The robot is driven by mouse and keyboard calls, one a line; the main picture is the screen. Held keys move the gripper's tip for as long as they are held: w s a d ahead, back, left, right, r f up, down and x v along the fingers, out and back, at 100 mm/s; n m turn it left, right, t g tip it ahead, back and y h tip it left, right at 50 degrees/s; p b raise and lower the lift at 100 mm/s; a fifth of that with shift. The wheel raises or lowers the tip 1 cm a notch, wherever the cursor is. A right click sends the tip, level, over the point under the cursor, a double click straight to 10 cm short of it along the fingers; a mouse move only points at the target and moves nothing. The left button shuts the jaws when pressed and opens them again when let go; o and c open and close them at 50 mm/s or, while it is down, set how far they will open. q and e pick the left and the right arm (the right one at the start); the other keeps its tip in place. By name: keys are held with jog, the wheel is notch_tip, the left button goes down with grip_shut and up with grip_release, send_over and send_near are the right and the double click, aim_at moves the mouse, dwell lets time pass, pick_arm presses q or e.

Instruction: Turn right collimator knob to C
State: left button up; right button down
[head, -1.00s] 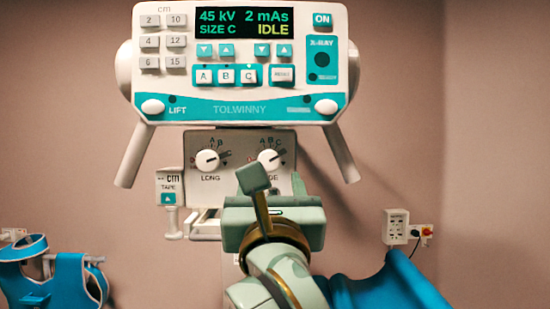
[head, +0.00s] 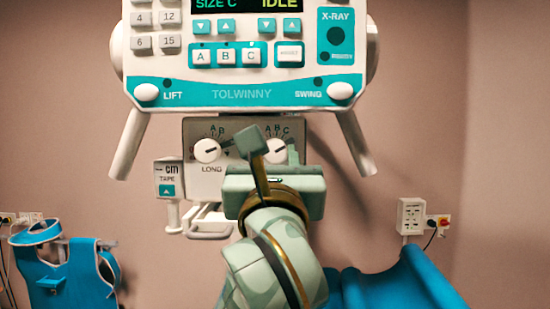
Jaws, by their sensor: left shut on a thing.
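The right collimator knob (head: 274,152) is a white round dial on the grey collimator panel (head: 204,182), with letters A, B and C above it. My left gripper (head: 271,149) comes up from below with its green fingers on either side of this knob, shut on it. The fingers cover the knob's sides and most of the label under it. A dark pointer mark on the knob shows only partly, so I cannot tell exactly which letter it points to. The left collimator knob (head: 207,151), above the word LONG, is free. My right gripper is not in view.
The white and teal control console (head: 240,92) hangs just above the panel, with two handles (head: 128,143) slanting down. A tape unit (head: 168,178) is at the panel's left. A blue apron (head: 70,275) hangs lower left, and a wall socket box (head: 411,216) is at right.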

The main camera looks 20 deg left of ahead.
pick_arm(q)
jog(key=shift+n, duration=0.3)
jog(key=shift+n+y, duration=0.4)
jog(key=n+y+b, duration=0.1)
jog(key=n, duration=0.1)
jog(key=shift+d+f+n+g, duration=0.1)
jog(key=shift+d+n+g, duration=0.05)
jog(key=shift+n+g, duration=0.2)
jog(key=shift+w+n+g+y+b, duration=0.1)
jog(key=shift+n+g+y+b, duration=0.35)
jog(key=shift+n, duration=0.6)
jog(key=shift+n+g+y+b, duration=0.35)
jog(key=shift+n+y, duration=0.2)
jog(key=shift+n, duration=0.75)
jog(key=o, duration=1)
